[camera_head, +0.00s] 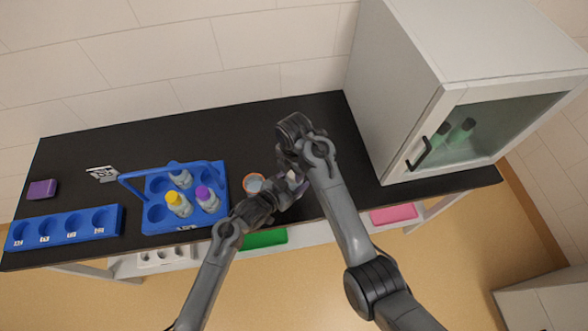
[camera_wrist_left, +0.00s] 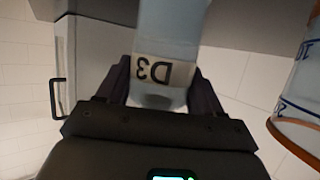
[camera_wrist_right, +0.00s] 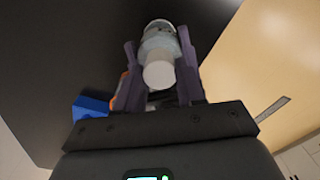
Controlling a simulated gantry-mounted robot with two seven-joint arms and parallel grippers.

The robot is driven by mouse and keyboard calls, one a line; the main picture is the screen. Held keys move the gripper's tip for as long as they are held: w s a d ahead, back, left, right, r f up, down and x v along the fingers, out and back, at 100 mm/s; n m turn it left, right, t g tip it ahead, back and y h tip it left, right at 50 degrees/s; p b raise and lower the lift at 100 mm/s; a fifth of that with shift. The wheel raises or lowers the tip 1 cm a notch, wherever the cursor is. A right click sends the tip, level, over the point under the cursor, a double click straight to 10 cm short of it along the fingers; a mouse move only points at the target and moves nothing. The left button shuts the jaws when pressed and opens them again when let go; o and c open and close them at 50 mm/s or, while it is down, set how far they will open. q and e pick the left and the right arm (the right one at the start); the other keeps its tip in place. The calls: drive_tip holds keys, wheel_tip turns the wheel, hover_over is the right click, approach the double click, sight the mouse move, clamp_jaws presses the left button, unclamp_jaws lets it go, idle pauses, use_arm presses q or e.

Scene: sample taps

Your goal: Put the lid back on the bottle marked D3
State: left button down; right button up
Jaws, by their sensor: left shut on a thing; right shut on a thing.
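The grey-blue bottle marked D3 (camera_wrist_left: 165,60) is between the fingers of my left gripper (camera_wrist_left: 165,92), which is shut on it. Its D3 label reads upside down in the left wrist view. In the head view my left gripper (camera_head: 282,193) meets my right gripper (camera_head: 297,179), and the two hide most of the bottle. In the right wrist view a white lid (camera_wrist_right: 159,73) is between the fingers of my right gripper (camera_wrist_right: 160,75), which is shut on it. The bottle (camera_wrist_right: 160,35) shows in line behind the lid; I cannot tell whether the lid is seated.
An orange-rimmed beaker (camera_head: 254,183) stands close left of the grippers. A blue handled rack (camera_head: 150,226) holds several bottles; a blue tray (camera_head: 66,228) and a purple block (camera_head: 42,189) lie further left. A glass-fronted cabinet (camera_head: 400,90) stands at the right.

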drive_tip(key=m, duration=0.5)
drive_tip(key=shift+m, duration=0.3)
drive_tip(key=m, duration=2.3)
drive_tip(key=o, duration=1.2)
drive_tip(key=shift+f, duration=0.1)
drive_tip(key=shift+o, duration=0.2)
drive_tip(key=shift+r, duration=3.8)
